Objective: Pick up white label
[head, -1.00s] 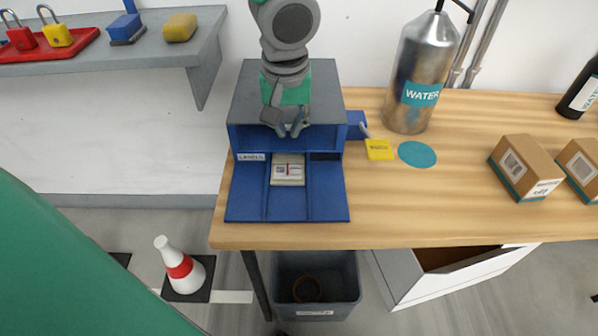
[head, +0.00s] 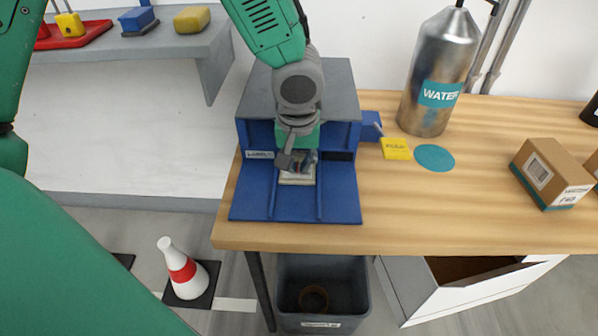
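The white labels (head: 297,180) lie as a small stack in the middle slot of the blue label dispenser (head: 341,203) on the wooden bench. My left gripper (head: 297,165) points down right over the stack and hides its back part and the print on it. Its fingertips are at or just above the labels; I cannot tell whether they touch, or whether the fingers are open or closed on a label. My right gripper is not in view.
A yellow tag (head: 395,149), a teal disc (head: 434,158) and a steel water bottle (head: 438,75) stand right of the dispenser. A cardboard box (head: 550,175) is farther right. A grey bin (head: 335,325) sits below the bench. The bench's front middle is clear.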

